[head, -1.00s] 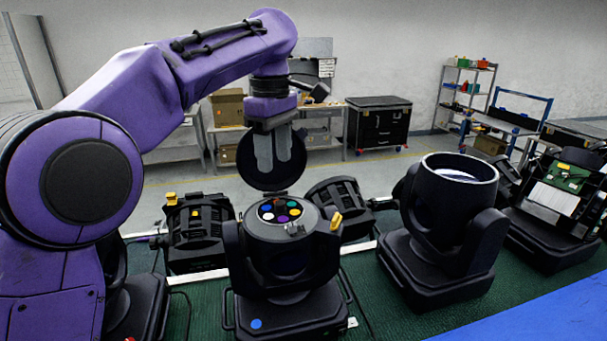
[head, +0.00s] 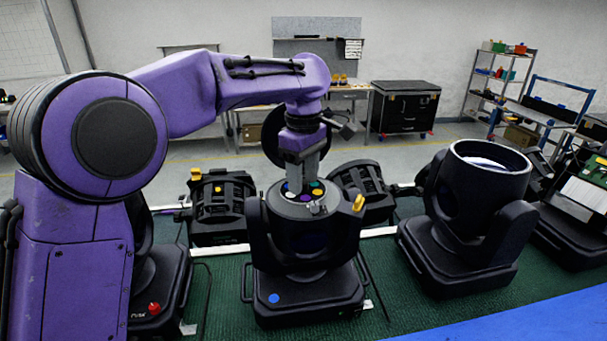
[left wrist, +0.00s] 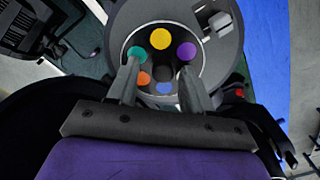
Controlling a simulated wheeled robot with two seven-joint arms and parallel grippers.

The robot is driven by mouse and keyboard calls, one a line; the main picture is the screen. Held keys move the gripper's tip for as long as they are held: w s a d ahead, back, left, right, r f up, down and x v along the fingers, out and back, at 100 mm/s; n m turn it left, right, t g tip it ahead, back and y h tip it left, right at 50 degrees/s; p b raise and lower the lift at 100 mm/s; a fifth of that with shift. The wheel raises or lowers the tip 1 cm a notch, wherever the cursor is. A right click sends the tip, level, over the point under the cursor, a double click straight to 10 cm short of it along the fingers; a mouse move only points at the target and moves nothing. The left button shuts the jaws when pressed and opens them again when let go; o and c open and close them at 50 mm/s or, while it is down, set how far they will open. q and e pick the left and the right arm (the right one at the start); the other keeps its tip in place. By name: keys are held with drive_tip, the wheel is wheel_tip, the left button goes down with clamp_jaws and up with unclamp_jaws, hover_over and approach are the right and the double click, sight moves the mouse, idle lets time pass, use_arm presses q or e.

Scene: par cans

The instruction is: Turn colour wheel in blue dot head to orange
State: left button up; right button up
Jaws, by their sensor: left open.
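The blue dot head (head: 305,250) stands upright on the green mat, with a blue dot (head: 273,298) on its base. Its top is open, and its dark round lid (head: 270,135) stands up behind my gripper. The colour wheel (head: 316,188) lies in the top. In the left wrist view it shows yellow (left wrist: 160,39), purple, teal, orange (left wrist: 144,78) and blue spots around a dark hub (left wrist: 163,73). My left gripper (left wrist: 160,68) is open and points down over the wheel, one finger each side of the hub. Whether the fingers touch it, I cannot tell. My right gripper is out of view.
A head with an open round top (head: 470,215) stands to the right. Par cans with yellow knobs lie behind, left (head: 221,207) and right (head: 362,190). A blue surface (head: 520,325) lies front right.

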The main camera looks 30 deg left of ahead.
use_arm(q)
drive_tip(key=shift+s+r, duration=0.15)
drive_tip(key=shift+s, duration=0.15)
drive_tip(key=shift+c, duration=0.3)
drive_tip(key=shift+s, duration=0.1)
drive_tip(key=c, duration=0.5)
drive_tip(key=shift+w+d, duration=0.1)
drive_tip(key=shift+w, duration=0.1)
clamp_jaws()
